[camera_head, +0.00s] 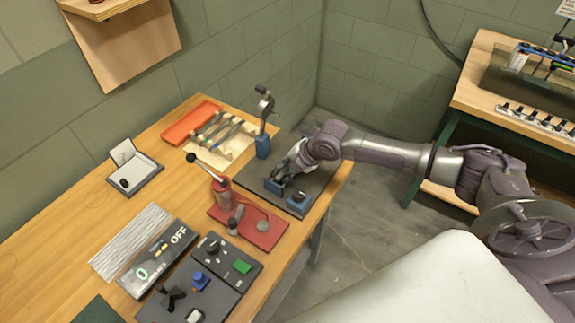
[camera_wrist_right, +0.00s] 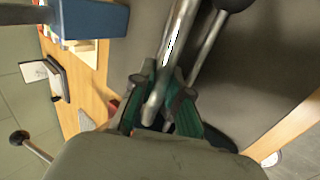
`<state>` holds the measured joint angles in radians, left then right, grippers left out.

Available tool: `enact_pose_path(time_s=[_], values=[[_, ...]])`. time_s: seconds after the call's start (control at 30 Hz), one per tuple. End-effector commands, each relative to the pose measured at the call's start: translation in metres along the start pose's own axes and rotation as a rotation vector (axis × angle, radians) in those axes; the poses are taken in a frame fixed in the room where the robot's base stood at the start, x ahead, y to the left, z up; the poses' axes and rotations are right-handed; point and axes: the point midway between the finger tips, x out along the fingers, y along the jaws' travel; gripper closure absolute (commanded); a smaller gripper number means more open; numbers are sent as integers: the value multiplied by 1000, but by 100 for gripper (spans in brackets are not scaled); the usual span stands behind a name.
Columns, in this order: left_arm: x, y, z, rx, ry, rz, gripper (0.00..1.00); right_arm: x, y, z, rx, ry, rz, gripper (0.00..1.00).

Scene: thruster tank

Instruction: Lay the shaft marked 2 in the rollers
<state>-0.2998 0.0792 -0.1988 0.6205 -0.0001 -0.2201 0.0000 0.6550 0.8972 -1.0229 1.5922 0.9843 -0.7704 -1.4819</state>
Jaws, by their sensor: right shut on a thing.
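My right gripper (camera_head: 285,178) is over the dark grey plate at the table's far right corner. In the right wrist view its green-padded fingers (camera_wrist_right: 158,112) are shut on a bright metal shaft (camera_wrist_right: 174,48). No number is readable on the shaft. The roller stand has low blue blocks (camera_head: 299,205) on the plate (camera_head: 313,184), right at the gripper. The rollers are too small and hidden to tell whether the shaft touches them. Several other shafts lie in a pale wooden rack (camera_head: 232,149) behind. My left gripper is not in view.
A blue post (camera_head: 263,147) with a dark upright arm stands just behind the gripper; a blue block (camera_wrist_right: 95,20) shows close in the wrist view. A red lever press (camera_head: 220,190), an orange tray (camera_head: 191,123) and control panels (camera_head: 158,258) occupy the table. Bare wood lies at left.

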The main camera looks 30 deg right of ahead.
Motion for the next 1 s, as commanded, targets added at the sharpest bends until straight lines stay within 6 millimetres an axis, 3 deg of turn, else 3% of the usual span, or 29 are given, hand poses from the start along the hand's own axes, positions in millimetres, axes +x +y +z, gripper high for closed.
enact_pose_path(time_s=[0.13, 0.17, 0.3, 0.67, 0.77, 1.0], values=[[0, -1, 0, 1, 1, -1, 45, 0, 1, 0, 0, 0, 2, 100], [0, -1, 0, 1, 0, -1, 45, 0, 1, 0, 0, 0, 2, 80], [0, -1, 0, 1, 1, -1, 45, -1, 1, 0, 0, 0, 2, 57], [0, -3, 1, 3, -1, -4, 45, -4, 0, 1, 1, -1, -1, 56], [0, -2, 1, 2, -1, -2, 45, -15, 0, 1, 1, -2, 0, 56], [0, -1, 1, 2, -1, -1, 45, -66, 0, 1, -2, -3, 0, 56]])
